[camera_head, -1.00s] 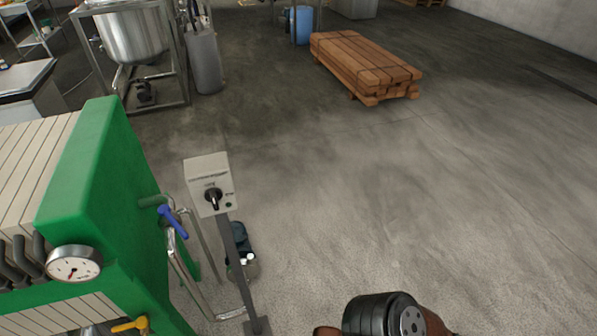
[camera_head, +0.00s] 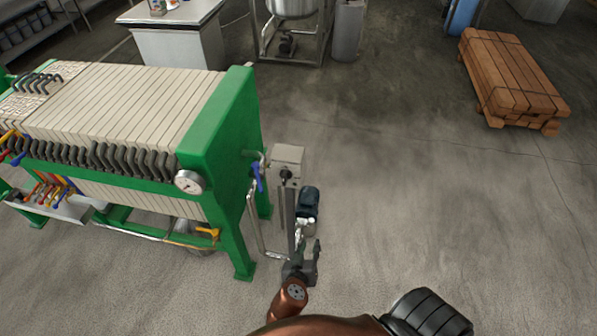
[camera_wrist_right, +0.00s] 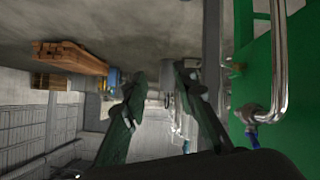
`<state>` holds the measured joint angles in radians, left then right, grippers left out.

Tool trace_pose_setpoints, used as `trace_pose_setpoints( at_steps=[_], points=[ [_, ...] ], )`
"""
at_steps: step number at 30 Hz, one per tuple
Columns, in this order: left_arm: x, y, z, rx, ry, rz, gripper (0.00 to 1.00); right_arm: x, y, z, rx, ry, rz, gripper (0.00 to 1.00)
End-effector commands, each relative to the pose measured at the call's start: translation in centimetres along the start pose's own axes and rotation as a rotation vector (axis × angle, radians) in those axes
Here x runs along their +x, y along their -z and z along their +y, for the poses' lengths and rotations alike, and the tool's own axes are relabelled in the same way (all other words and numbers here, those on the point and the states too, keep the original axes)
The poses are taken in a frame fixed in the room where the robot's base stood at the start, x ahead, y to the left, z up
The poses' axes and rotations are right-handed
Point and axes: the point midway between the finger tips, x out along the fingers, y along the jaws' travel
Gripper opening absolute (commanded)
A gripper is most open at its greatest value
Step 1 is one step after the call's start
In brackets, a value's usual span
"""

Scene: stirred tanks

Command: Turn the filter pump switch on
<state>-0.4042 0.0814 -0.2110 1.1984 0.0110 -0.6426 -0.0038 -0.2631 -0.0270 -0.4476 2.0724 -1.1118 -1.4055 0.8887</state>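The filter pump switch is a grey box (camera_head: 287,156) on a thin post beside the green filter press, in the head view. Its dark rotary knob (camera_head: 286,174) is on the front face; its exact setting is too small to read. My right gripper (camera_head: 304,254) is below and in front of the box in the picture, near the post, apart from the knob. In the right wrist view my gripper (camera_wrist_right: 160,78) has its two fingers spread, with nothing held between them. The box is not clearly made out there. My left gripper is not in view.
The green filter press (camera_head: 217,125) with a gauge (camera_head: 189,182) and a blue-handled valve (camera_head: 257,176) stands left of the switch. A dark blue pump motor (camera_head: 308,199) sits on the floor behind the post. Stacked wood (camera_head: 510,78) lies far right; floor between is clear.

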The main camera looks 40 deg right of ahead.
Motion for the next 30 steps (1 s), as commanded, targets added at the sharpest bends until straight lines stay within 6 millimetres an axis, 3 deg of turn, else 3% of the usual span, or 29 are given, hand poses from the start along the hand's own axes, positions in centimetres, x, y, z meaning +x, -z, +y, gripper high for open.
trace_pose_setpoints(
  at_steps=[1,3,6,9,12,16,30],
  points=[
    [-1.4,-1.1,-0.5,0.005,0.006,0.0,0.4,-2.9,5.4,0.0,0.054,-0.012,0.093,0.26],
    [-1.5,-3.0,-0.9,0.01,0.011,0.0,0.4,-5.7,10.2,-0.4,0.123,-0.03,0.21,0.26],
    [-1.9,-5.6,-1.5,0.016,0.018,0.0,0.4,-9.6,15.8,-1.0,0.206,-0.036,0.357,0.26],
    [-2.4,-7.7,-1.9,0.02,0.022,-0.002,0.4,-12.7,19.5,-1.4,0.264,-0.033,0.466,0.26],
    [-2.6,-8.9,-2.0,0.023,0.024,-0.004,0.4,-14.6,21.5,-1.8,0.298,-0.028,0.532,0.26],
    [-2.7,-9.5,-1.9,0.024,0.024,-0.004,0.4,-15.0,22.6,-1.9,0.315,-0.025,0.566,0.26],
    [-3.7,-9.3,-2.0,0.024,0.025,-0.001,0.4,-9.4,25.8,-1.2,0.315,-0.026,0.564,0.26]
  ],
)
